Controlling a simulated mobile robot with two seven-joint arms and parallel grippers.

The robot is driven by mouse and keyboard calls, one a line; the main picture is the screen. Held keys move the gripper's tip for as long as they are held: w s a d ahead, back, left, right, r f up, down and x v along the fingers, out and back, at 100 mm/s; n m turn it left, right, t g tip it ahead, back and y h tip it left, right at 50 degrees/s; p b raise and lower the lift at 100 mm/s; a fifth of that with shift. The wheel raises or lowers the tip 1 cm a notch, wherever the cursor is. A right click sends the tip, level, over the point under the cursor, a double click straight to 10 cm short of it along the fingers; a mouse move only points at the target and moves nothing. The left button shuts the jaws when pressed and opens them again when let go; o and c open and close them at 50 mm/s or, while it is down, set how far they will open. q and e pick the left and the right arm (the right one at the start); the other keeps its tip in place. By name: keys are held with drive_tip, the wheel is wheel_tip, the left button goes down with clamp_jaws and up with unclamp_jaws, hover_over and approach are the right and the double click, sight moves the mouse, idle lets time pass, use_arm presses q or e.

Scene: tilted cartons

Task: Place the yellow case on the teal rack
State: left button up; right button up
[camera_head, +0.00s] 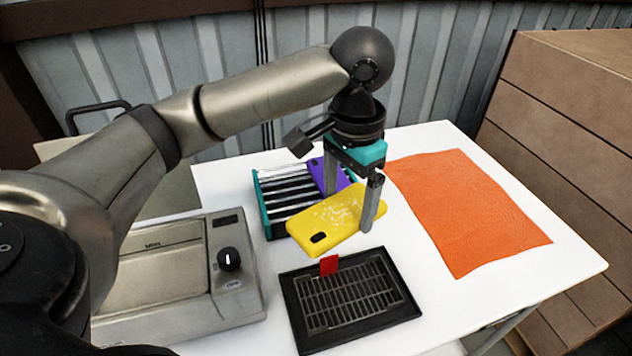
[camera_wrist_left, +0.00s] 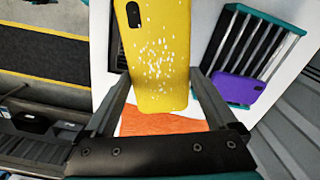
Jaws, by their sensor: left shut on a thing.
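The yellow case (camera_head: 322,221), with white speckles and a dark camera cut-out, is held in my left gripper (camera_head: 350,205). One finger shows at its right side and the other is partly hidden behind it. In the left wrist view the yellow case (camera_wrist_left: 158,60) sits between the two fingers. The teal rack (camera_head: 262,207), with teal sides and pale bars, stands just behind and left of the case in the head view. The rack also shows at the right of the left wrist view (camera_wrist_left: 225,30). My right gripper is not seen.
A purple case (camera_head: 318,173) leans in the rack's right part. A black tray with a grate (camera_head: 288,300) and a red tag (camera_head: 328,265) lies in front. An orange cloth (camera_head: 470,210) lies right. A grey appliance with a knob (camera_head: 228,259) stands left. White table (camera_head: 560,270) is bare at right.

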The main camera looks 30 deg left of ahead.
use_arm(q)
drive_tip(key=w+a+r+m+p, duration=0.2)
drive_tip(key=w+a+r+m, duration=0.3)
drive_tip(key=a+m, duration=0.45)
wheel_tip(320, 180, up, 2)
drive_tip(key=m+p, duration=0.2)
drive_tip(key=m, duration=1)
hover_over(287, 194)
wheel_tip(287, 194, down, 20)
drive_tip(key=b, duration=0.2)
drive_tip(key=shift+r+b, duration=0.25)
drive_tip(key=shift+b, duration=0.15)
drive_tip(key=o, duration=1)
drive_tip(key=shift+f, duration=0.15)
wheel_tip(287, 194, up, 12)
drive_tip(key=p, duration=0.1)
drive_tip(key=shift+r+p, duration=0.2)
drive_tip(key=shift+p, duration=0.2)
